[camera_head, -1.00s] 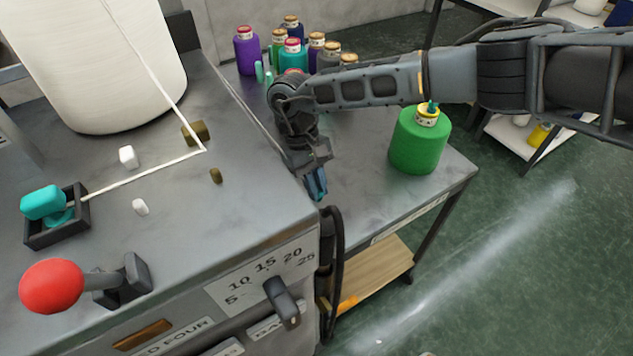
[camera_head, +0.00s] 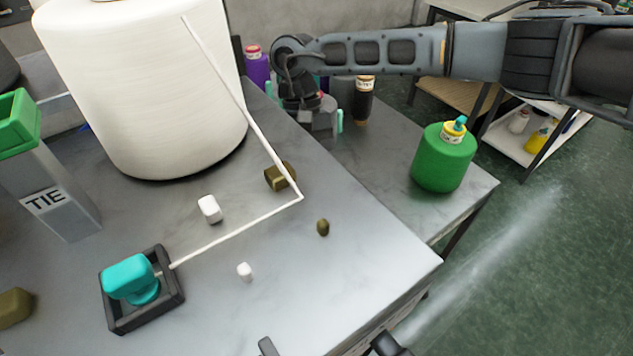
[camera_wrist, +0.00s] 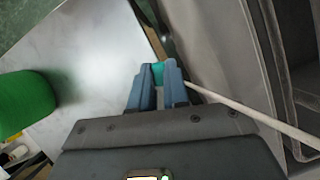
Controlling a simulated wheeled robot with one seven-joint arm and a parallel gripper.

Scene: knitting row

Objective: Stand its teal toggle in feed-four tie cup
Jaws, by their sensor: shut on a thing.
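My gripper (camera_wrist: 157,82) is shut on a small teal toggle (camera_wrist: 158,71), which shows between the blue fingertips in the wrist view. In the head view my gripper (camera_head: 318,122) hangs over the back of the side table, and its fingertips are hard to make out. A teal piece (camera_head: 340,121) shows at its right side; I cannot tell if it is the held toggle. A green square cup (camera_head: 18,125) tops a grey post labelled TIE at the far left, cut by the frame edge. Its inside and any feed number are not readable.
A big white yarn cone (camera_head: 145,90) stands between cup and gripper, its strand crossing the grey top. A teal block (camera_head: 130,278) sits in a black tray (camera_head: 118,322). A green cone (camera_head: 443,165) stands on the side table (camera_head: 395,140). Small white and brown pieces lie about.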

